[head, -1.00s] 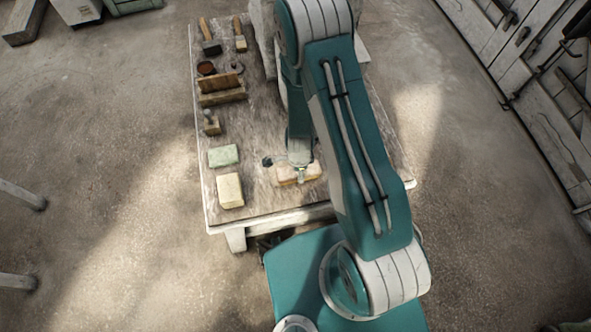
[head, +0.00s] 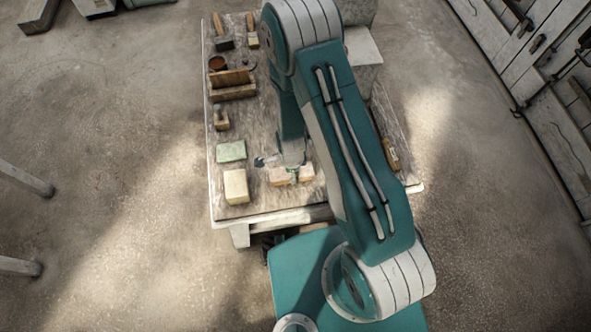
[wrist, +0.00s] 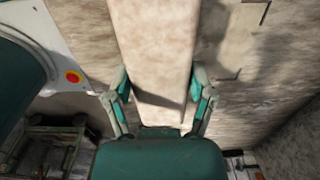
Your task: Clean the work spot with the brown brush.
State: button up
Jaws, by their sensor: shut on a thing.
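My gripper (wrist: 160,100) is shut on a pinkish-beige block (wrist: 155,45), with one finger on each side of it in the wrist view. In the head view the block (head: 278,176) shows on both sides of my gripper (head: 292,172), low over the front of the work table (head: 275,214). I cannot tell whether it touches the top. A brown wooden thing with a pale label (head: 390,154), perhaps the brown brush, lies at the table's right edge, partly hidden by my arm. A small brush-like tool (head: 252,36) lies at the far left.
A green block (head: 231,151) and a cream block (head: 236,187) lie left of my gripper. Behind them are a small wooden-handled tool (head: 221,119), a wooden holder (head: 232,86), a round dark pot (head: 217,63) and a hammer-like tool (head: 222,36). My arm hides much of the table's right side.

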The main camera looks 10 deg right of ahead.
aim_at(305, 169)
jog(key=shift+d+r, duration=0.4)
jog(key=shift+d, duration=0.2)
jog(key=shift+d+r, duration=0.35)
jog(key=shift+d, duration=0.2)
jog(key=shift+f, duration=0.75)
dwell(3.5)
jog(key=shift+d, duration=1.05)
jog(key=shift+a, duration=2.2)
jog(key=shift+d, duration=2.15)
